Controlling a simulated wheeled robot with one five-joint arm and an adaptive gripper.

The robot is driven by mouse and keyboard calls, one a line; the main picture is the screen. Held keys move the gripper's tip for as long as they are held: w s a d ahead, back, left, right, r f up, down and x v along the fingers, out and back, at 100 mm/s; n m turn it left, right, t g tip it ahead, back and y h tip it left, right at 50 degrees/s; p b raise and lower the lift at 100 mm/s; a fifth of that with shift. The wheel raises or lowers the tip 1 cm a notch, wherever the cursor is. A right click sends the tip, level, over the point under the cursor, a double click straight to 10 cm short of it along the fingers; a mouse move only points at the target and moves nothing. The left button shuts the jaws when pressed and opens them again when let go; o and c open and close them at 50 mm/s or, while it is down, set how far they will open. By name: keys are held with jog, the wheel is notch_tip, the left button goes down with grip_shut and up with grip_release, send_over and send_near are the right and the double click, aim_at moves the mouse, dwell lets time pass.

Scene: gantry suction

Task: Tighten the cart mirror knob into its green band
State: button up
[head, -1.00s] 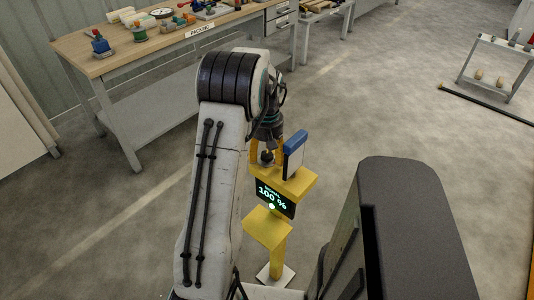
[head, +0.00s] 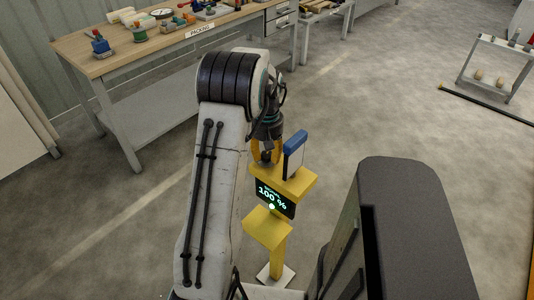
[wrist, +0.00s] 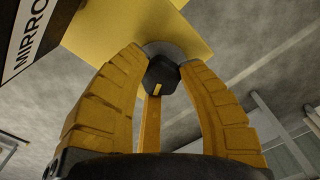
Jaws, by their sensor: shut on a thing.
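The cart mirror fixture (head: 268,232) is a yellow stand on a pale foot plate. A small upright panel with a blue top edge (head: 296,142) stands on its upper plate. The dark display (head: 276,200) reads 100 % in green, with a green light below it. The dark faceted knob (wrist: 162,75) has a small yellow mark and sits against a round grey disc by the yellow plate. My gripper (head: 266,152) comes down over the knob. The knob is mostly hidden in the head view.
A wooden workbench (head: 120,62) marked "PACKING" stands at the back left with tools and small parts. A low grey rack (head: 497,68) stands at the far right. A dark bar (head: 490,105) lies on the floor before it. The floor between is clear.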

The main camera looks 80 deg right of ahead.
aim_at(267, 154)
jog(key=m, duration=0.4)
jog(key=shift+f, duration=0.1)
jog(key=shift+m, duration=1.9)
jog(key=shift+a, duration=0.1)
jog(key=o, duration=1.2)
notch_tip(267, 154, up, 12)
